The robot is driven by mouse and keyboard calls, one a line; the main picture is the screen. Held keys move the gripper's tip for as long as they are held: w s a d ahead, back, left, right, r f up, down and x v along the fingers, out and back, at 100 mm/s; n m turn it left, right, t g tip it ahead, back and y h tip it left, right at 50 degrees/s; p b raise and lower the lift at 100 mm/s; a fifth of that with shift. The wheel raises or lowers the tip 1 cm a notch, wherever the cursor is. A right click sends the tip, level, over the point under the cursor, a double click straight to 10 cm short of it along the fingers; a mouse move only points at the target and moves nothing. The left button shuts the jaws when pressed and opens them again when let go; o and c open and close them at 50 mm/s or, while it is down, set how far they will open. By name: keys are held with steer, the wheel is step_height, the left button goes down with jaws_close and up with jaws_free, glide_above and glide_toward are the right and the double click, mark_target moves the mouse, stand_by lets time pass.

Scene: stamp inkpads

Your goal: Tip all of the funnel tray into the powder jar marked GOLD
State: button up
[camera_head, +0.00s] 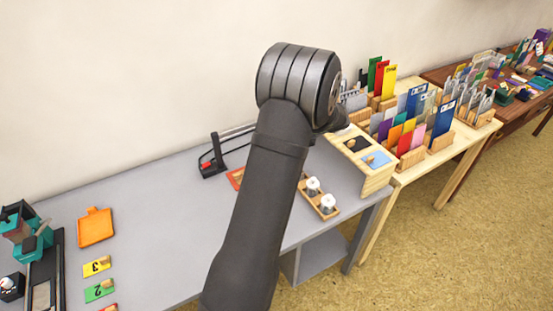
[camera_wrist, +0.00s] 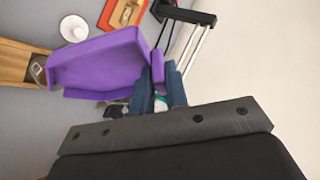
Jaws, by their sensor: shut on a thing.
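A purple tray (camera_wrist: 98,60) with raised edges and a narrow tab is held by my gripper (camera_wrist: 160,82) in the wrist view. Its jaws are shut on the tab. In the head view my arm hides the gripper and the purple tray. Two small white-topped jars (camera_head: 312,186) (camera_head: 328,203) stand in a wooden holder (camera_head: 304,188). A white round top (camera_wrist: 73,28) shows beside the purple tray in the wrist view. No GOLD marking is readable.
An orange tray (camera_head: 95,228) lies on the grey table (camera_head: 160,215) at the left, near yellow (camera_head: 97,267) and green (camera_head: 99,291) number cards. A black-and-red tool (camera_head: 212,165) stands toward the wall. A wooden box (camera_head: 365,160) and card racks stand at the right.

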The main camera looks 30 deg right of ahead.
steer(key=shift+a, duration=0.1)
steer(key=shift+w+a+f+n+g+h, duration=0.15)
steer(key=shift+w+a+f+g+h, duration=0.15)
steer(key=shift+a+f+h, duration=0.2)
steer(key=shift+w+a+f+n+g+h, duration=0.15)
steer(key=shift+a+f+g+h, duration=0.15)
steer(key=shift+a+f+h, duration=0.2)
steer(key=shift+w+a+f+n+g+h, duration=0.1)
steer(key=shift+w+a+f+g+h, duration=0.25)
steer(key=shift+a, duration=0.2)
steer(key=shift+s, duration=0.1)
steer(key=shift+w+a+n+g+h, duration=0.3)
steer(key=shift+a+h, duration=0.3)
steer(key=shift+h, duration=0.35)
steer(key=shift+w+a+n+g+h, duration=0.2)
steer(key=shift+a+g+h, duration=0.2)
steer(key=shift+a+h, duration=0.4)
steer(key=shift+w+a+n+g+h, duration=0.25)
steer(key=shift+a+g+h, duration=0.15)
steer(key=shift+h, duration=0.7)
